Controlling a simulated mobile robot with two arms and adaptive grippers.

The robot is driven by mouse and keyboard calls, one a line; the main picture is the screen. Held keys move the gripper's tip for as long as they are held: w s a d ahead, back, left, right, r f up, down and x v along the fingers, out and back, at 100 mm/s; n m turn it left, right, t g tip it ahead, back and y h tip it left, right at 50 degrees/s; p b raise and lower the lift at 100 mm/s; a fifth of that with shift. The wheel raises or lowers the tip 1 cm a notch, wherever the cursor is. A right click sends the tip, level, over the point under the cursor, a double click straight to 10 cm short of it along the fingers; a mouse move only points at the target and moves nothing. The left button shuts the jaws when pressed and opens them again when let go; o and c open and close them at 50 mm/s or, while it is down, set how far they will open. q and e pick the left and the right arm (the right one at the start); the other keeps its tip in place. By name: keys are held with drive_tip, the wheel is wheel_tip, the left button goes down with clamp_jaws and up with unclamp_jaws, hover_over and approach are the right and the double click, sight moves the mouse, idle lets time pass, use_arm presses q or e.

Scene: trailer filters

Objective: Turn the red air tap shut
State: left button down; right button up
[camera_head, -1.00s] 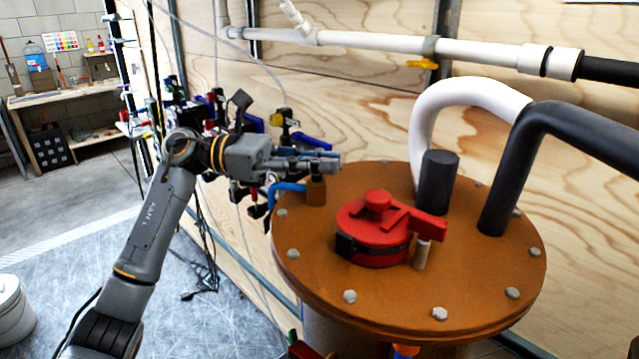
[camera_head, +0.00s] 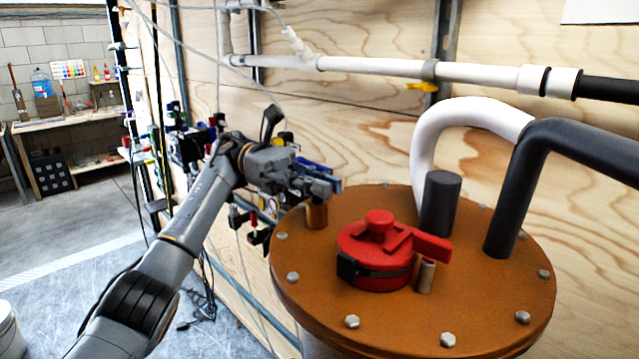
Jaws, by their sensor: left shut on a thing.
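My left gripper (camera_head: 325,186) is shut at the top of a small brass fitting (camera_head: 316,214) at the left edge of the brown round lid (camera_head: 460,285). Its fingers hide what they hold, which seems to be the fitting's top part. No red handle shows on this fitting. A large red part (camera_head: 378,248) with a flat lever pointing right and a black piece at its left sits mid-lid, apart from the gripper. I cannot tell whether it is the air tap. My right gripper is not in view.
A dark cylinder (camera_head: 440,204), a white curved pipe (camera_head: 422,150) and a black pipe (camera_head: 512,190) rise behind the red part. Bolt heads ring the lid. A white pipe with a yellow handle (camera_head: 420,87) runs along the plywood wall. Clamps hang behind my left arm.

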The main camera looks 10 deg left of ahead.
use_arm(q)
drive_tip(key=shift+f, duration=0.1)
drive_tip(key=c, duration=1.4)
unclamp_jaws()
drive_tip(key=shift+r, duration=0.25)
wheel_tip(320, 180, up, 10)
drive_tip(key=shift+d+f, duration=0.1)
drive_tip(key=shift+f, duration=0.1)
